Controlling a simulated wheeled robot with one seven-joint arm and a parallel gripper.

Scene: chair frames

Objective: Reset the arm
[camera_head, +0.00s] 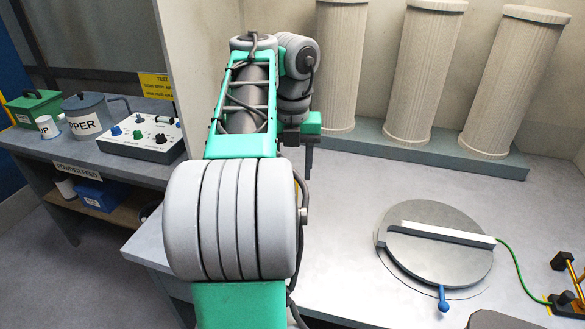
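My arm, with grey joints and green links, reaches forward from the bottom of the head view over the left part of the light grey table (350,220). Its wrist joints are folded at the far end, near the back wall. My gripper (308,160) points down beyond the arm's large grey joint.
A round grey plate (440,258) with a white bar (440,234) and blue-knobbed lever (443,300) lies on the right. Several pale columns (427,70) stand on a grey-green base behind. A left bench holds a control box (142,138) and grey can (88,115).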

